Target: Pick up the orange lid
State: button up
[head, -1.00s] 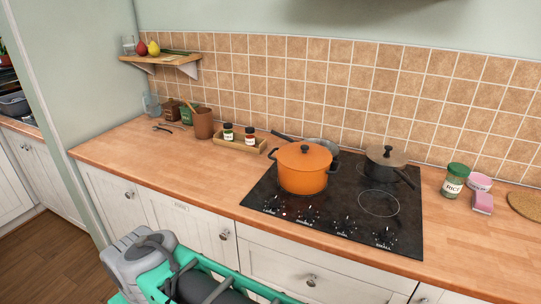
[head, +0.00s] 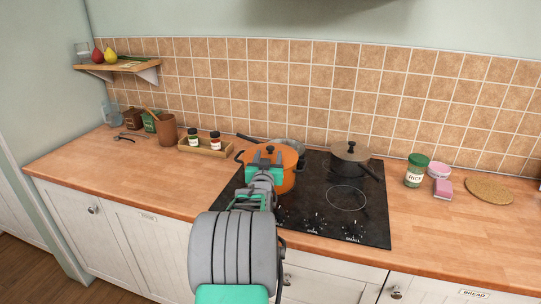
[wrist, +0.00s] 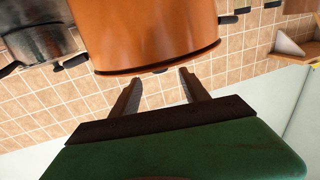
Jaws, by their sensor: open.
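The orange lid (head: 289,154) sits on the orange pot (head: 289,183) at the left of the black hob. My gripper (head: 268,152) is in front of the lid in the head view and covers its knob and much of its middle. In the wrist view, which is upside down, my gripper (wrist: 160,88) is open with nothing visible between its two dark fingers. The pot (wrist: 150,30) fills the upper middle there, its rim just beyond the fingertips. I cannot tell whether the fingers touch the lid; the knob is not clearly seen.
A metal pan (head: 291,145) stands behind the pot. A dark lidded saucepan (head: 350,165) is at the right on the hob (head: 345,220). A wooden tray (head: 207,149) with two spice jars is to the left. A rice jar (head: 416,171) stands further right. Counter is clear at far left front.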

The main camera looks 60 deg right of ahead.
aim_at(270, 149)
jog(key=x, duration=0.4)
jog(key=shift+p, duration=0.4)
grip_shut()
jog(key=shift+r, duration=0.1)
